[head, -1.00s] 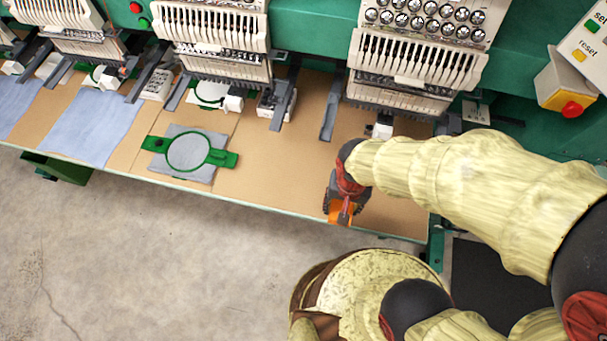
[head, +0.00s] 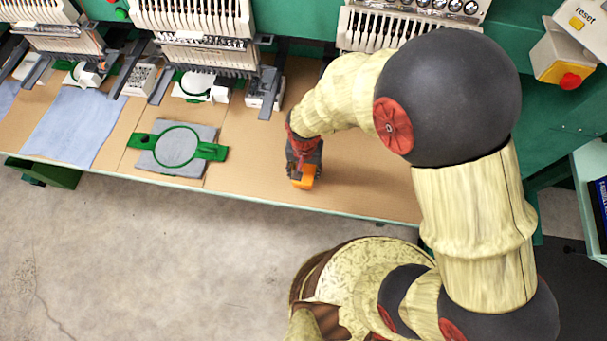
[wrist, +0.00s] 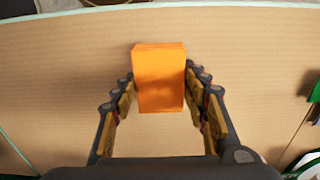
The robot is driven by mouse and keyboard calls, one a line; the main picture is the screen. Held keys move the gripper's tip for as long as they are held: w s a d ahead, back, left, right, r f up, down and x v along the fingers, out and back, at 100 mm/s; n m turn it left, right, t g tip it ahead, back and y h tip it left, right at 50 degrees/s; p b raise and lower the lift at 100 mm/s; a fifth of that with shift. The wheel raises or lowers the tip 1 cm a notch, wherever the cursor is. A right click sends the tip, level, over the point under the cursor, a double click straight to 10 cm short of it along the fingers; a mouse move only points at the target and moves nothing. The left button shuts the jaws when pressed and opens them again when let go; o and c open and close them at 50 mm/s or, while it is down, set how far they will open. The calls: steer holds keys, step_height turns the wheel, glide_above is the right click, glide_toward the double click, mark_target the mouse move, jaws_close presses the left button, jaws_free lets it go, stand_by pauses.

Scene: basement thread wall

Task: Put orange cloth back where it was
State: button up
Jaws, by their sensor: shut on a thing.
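The orange cloth (wrist: 160,80) is a small folded block between the fingers of my gripper (wrist: 160,90) in the wrist view. The fingers press on its left and right sides. In the head view the orange cloth (head: 309,176) shows at the tip of my gripper (head: 303,178), over the brown table (head: 360,190) near its front edge. I cannot tell whether the cloth touches the table surface or is slightly above it.
A green hoop (head: 177,146) on a grey cloth lies to the left of my gripper. A blue cloth (head: 72,125) lies farther left. Embroidery heads (head: 200,45) stand along the back. The brown surface right of my gripper is clear.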

steer(key=shift+w+a+f, duration=0.1)
steer(key=shift+w+f, duration=0.05)
steer(key=shift+f, duration=0.2)
steer(key=shift+f+b, duration=0.45)
steer(key=shift+f, duration=0.95)
steer(key=shift+f, duration=0.15)
steer(key=o, duration=1.1)
